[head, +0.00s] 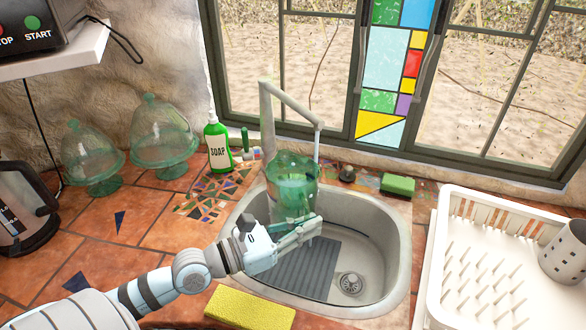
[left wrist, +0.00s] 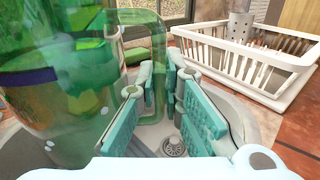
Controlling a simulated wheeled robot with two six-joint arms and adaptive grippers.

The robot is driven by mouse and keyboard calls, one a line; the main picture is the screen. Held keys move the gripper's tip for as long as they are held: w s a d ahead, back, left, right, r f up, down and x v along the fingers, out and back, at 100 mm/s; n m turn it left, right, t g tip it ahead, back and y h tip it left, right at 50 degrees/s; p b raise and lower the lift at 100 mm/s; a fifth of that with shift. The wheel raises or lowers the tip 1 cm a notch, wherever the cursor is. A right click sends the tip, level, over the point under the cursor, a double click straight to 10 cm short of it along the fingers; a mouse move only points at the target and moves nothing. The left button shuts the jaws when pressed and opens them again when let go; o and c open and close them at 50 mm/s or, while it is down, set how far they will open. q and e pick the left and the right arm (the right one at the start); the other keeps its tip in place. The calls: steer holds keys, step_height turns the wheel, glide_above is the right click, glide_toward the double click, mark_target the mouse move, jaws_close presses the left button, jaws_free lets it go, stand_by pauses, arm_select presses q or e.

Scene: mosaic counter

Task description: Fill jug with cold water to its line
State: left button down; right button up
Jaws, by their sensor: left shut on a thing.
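A green see-through jug (head: 290,185) is upright over the sink basin (head: 395,250), under or close to the spout of the pale tap (head: 267,115). A thin pale streak shows below the spout end, by the jug's right rim; I cannot tell for sure if it is running water. My left gripper (head: 312,228) is shut on the jug at its handle side; the jug and its handle (left wrist: 153,80) fill the left and middle of the left wrist view, between and behind the fingers (left wrist: 165,110). The fill line and water level cannot be made out. My right gripper is not in view.
A soap bottle (head: 218,145) and glass domes (head: 165,135) stand left of the tap. A small dark knob (head: 347,173) and green sponge (head: 398,186) lie behind the sink. A yellow sponge (head: 248,308) lies in front. A white dish rack (head: 440,270) stands right.

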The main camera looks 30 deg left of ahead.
arm_select(q)
steer(key=w+b, duration=0.1)
steer(key=w, duration=0.4)
steer(key=s+p, duration=0.1)
steer(key=s, duration=0.4)
steer(key=shift+s+r, duration=0.15)
steer(key=shift+s, duration=0.05)
steer(key=shift+w, duration=0.1)
steer(key=shift+w, duration=0.15)
steer(key=s+p, duration=0.1)
steer(key=s+r+p, duration=0.1)
steer(key=s, duration=0.1)
steer(key=s+r+p, duration=0.1)
steer(key=s, duration=0.1)
steer(key=shift+s+a, duration=0.15)
